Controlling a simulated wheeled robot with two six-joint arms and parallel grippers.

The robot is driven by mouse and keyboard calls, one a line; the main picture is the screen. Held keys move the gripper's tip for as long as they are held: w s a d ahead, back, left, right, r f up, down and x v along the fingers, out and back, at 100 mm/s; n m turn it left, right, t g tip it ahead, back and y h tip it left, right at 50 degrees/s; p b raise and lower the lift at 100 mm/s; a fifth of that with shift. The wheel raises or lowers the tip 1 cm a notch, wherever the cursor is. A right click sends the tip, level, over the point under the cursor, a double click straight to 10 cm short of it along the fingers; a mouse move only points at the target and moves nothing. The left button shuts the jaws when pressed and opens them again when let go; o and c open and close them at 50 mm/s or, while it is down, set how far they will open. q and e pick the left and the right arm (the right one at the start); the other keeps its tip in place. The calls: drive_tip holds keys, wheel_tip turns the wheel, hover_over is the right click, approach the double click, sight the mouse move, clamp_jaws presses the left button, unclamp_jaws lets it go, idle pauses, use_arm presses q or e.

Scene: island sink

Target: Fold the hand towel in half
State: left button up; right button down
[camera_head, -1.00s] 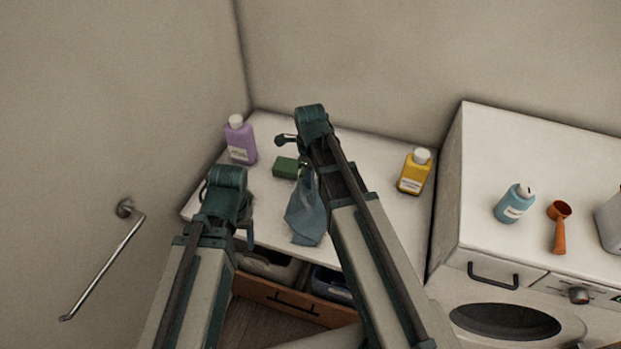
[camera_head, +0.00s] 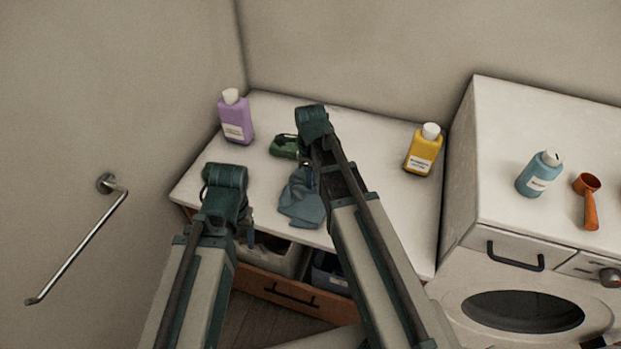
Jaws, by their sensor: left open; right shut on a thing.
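The blue-grey hand towel (camera_head: 300,203) lies crumpled on the white counter, left of my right forearm. My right gripper (camera_head: 308,172) is mostly hidden behind its own arm; it is shut on the towel at the towel's upper right edge. My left gripper (camera_head: 247,232) is open and empty at the counter's front left, left of the towel and apart from it. Its fingers are partly hidden by its wrist.
A purple bottle (camera_head: 236,118) stands back left and a yellow bottle (camera_head: 423,150) right. An open drawer (camera_head: 285,290) juts out below the counter (camera_head: 365,215). A towel bar (camera_head: 80,255) is on the left wall.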

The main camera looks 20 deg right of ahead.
wheel_tip(320, 180, down, 2)
drive_tip(key=shift+f+b, duration=0.1)
drive_tip(key=shift+b, duration=0.5)
use_arm(q)
wheel_tip(320, 180, down, 2)
drive_tip(key=shift+f, duration=0.1)
use_arm(e)
unclamp_jaws()
drive_tip(key=shift+w+a, duration=0.7)
drive_tip(key=shift+a, duration=0.35)
drive_tip(key=shift+w+a, duration=0.75)
drive_tip(key=shift+a, duration=0.3)
drive_tip(key=shift+w+a, duration=0.7)
drive_tip(key=shift+a, duration=0.35)
drive_tip(key=shift+r, duration=0.2)
